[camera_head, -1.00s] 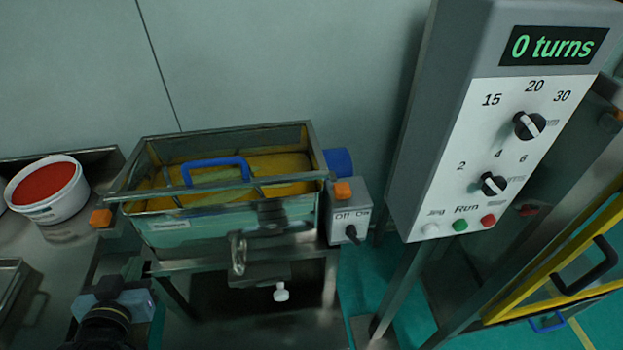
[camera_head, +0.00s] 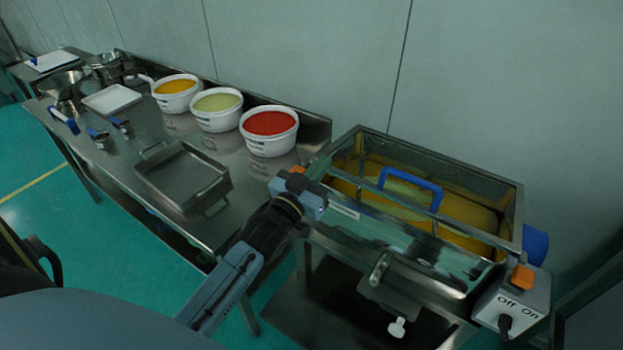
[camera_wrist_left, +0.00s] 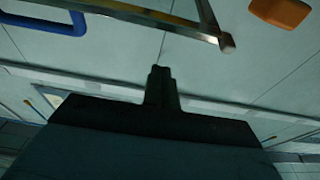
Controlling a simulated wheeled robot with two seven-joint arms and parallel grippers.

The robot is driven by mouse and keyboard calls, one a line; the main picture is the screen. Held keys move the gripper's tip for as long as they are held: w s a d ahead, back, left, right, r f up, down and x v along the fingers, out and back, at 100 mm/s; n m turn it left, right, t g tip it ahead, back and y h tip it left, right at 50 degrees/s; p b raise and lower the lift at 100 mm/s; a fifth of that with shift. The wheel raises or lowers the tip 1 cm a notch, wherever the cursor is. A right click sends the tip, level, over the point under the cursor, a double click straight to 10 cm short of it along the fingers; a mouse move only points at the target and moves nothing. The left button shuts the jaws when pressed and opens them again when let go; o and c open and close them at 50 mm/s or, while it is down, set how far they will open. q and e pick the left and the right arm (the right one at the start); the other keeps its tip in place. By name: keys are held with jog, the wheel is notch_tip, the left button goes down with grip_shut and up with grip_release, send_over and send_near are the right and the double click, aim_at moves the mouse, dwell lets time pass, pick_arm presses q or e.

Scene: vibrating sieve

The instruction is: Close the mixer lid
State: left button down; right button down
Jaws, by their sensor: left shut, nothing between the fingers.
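The mixer (camera_head: 345,212) is a steel trough with yellow inside. Its see-through lid has a metal frame and a blue handle (camera_head: 412,184); I cannot tell whether it lies fully flat. Orange latches show at its left end (camera_head: 297,170) and right end (camera_head: 522,277). My left gripper (camera_head: 312,198) is beside the mixer's left front corner, near the left latch; contact is unclear. In the left wrist view its fingers (camera_wrist_left: 160,78) are together and empty, with the blue handle (camera_wrist_left: 50,24), a metal frame bar and an orange latch (camera_wrist_left: 281,11) beyond. My right gripper is out of view.
A steel table (camera_head: 130,150) at left holds red (camera_head: 270,124), pale green (camera_head: 216,103) and orange (camera_head: 175,86) tubs and a steel tray (camera_head: 182,178). A switch box (camera_head: 510,310) sits at the mixer's right end. The wall is close behind.

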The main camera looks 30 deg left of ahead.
pick_arm(q)
jog(key=shift+w+f, duration=1.5)
jog(key=shift+f, duration=0.2)
